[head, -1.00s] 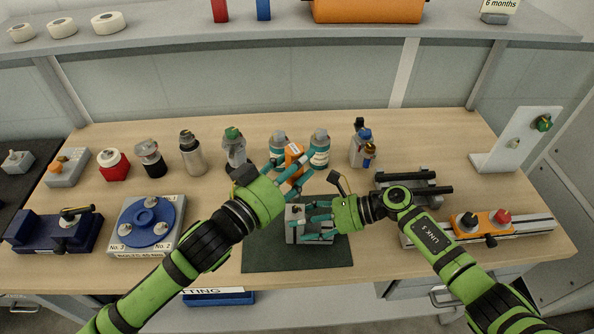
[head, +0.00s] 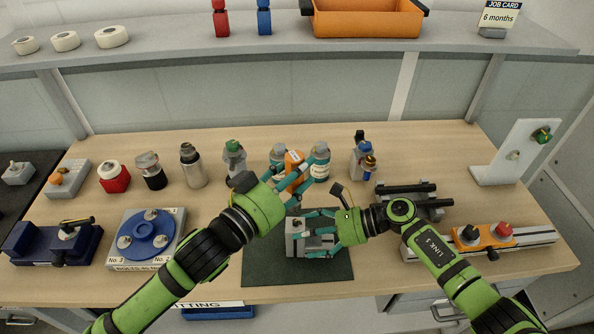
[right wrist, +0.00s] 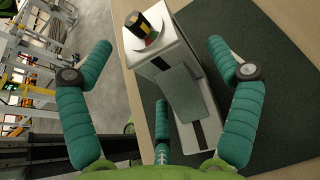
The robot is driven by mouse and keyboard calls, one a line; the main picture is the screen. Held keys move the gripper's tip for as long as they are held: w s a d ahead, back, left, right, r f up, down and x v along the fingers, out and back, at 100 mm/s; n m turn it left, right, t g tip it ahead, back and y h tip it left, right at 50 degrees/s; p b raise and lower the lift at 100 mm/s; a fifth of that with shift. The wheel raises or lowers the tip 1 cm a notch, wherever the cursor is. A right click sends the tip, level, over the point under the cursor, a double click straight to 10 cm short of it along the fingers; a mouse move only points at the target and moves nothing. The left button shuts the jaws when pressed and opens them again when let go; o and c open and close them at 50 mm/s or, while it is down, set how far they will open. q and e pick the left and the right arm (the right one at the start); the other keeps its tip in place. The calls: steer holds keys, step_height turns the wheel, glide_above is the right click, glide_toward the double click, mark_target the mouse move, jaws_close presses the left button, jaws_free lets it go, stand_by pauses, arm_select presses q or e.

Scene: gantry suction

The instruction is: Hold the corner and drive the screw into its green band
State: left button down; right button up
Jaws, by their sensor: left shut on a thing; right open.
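The grey corner block (head: 292,246) sits on a dark green mat (head: 265,270). In the right wrist view the pale block (right wrist: 170,75) carries a black-and-yellow screw head (right wrist: 146,24) over a dial with red and green parts. My right gripper (head: 318,233) is open, with its teal fingers around the block; its fingers also show apart in the right wrist view (right wrist: 160,70). My left gripper (head: 305,172) is shut on an orange tool (head: 294,160) with a pale label, behind the mat, close to two teal-and-white bottles (head: 320,160). The tool's lower end is hidden by the fingers.
A blue turntable (head: 152,228) stands left, a rail with an orange carriage (head: 483,236) right. An upright white plate (head: 515,150) stands at far right. The front strip of table is clear.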

steer(key=v, duration=1.1)
steer(key=shift+d, duration=0.2)
